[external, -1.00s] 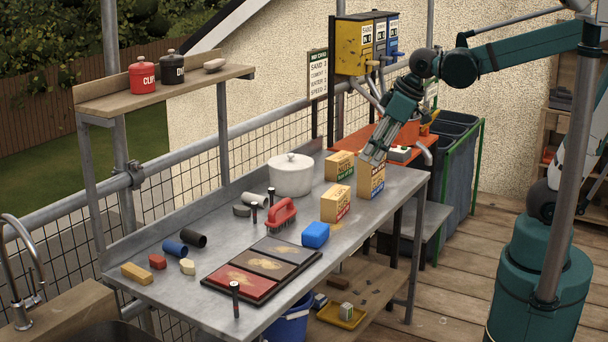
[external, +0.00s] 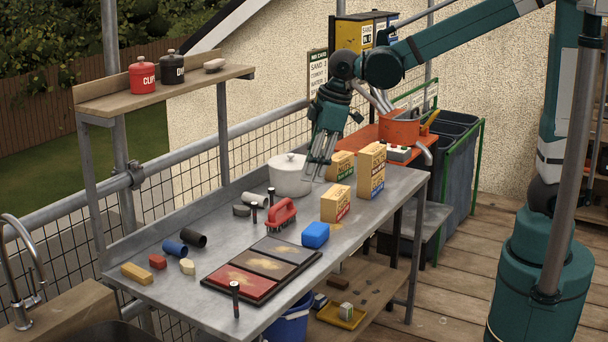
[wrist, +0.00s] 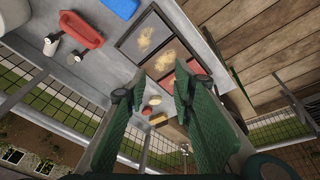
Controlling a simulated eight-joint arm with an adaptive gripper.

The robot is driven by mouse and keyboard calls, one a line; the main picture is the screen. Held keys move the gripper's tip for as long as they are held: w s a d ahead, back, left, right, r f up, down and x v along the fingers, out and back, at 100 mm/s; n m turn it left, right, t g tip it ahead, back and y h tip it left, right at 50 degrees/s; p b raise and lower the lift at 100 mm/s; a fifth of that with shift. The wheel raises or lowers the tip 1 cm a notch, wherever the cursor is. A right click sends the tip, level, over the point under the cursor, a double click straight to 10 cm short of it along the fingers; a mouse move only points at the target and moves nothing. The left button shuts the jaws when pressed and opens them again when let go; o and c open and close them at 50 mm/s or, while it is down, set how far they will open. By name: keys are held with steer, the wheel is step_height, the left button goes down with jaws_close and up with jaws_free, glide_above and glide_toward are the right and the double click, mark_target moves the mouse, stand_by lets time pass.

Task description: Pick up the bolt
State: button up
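My gripper (external: 318,168) is in the air over the white lidded pot's right side, pointing down, with its fingers spread and nothing between them. In the wrist view its green fingers (wrist: 152,92) are also apart. No thing is clearly recognisable as a bolt.
The metal bench (external: 215,232) holds the white pot (external: 290,178), a red brush (external: 281,212), cardboard boxes (external: 336,203), a blue block (external: 315,235) and a three-panel tray (external: 262,266). Short tubes (external: 194,239) and small blocks lie at left. A shelf (external: 165,88) rises behind.

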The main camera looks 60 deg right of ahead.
mark_target(234, 283)
steer(key=w+a+f+n+g+p, duration=0.1)
steer(key=a+f, duration=0.4)
steer(key=a, duration=0.5)
steer(key=w+a+f+n+g+p, duration=0.1)
steer(key=a+f+n, duration=0.3)
steer(key=a, duration=0.6)
steer(key=w+a+f+n+h+p, duration=0.1)
steer(key=a+f+n, duration=0.1)
steer(key=a+f, duration=0.6)
steer(key=shift+w+a+f+g, duration=0.1)
steer(key=shift+a+f+g, duration=0.1)
steer(key=shift+a, duration=0.55)
steer(key=shift+a+f+g, duration=0.1)
steer(key=shift+a+g, duration=0.1)
steer(key=shift+a, duration=0.5)
steer(key=shift+s+a+f+n, duration=0.2)
steer(key=shift+a+f+n, duration=0.1)
steer(key=shift+a+f, duration=0.25)
steer(key=shift+f, duration=1.25)
steer(key=shift+f+b, duration=0.4)
steer(key=shift+f, duration=2.2)
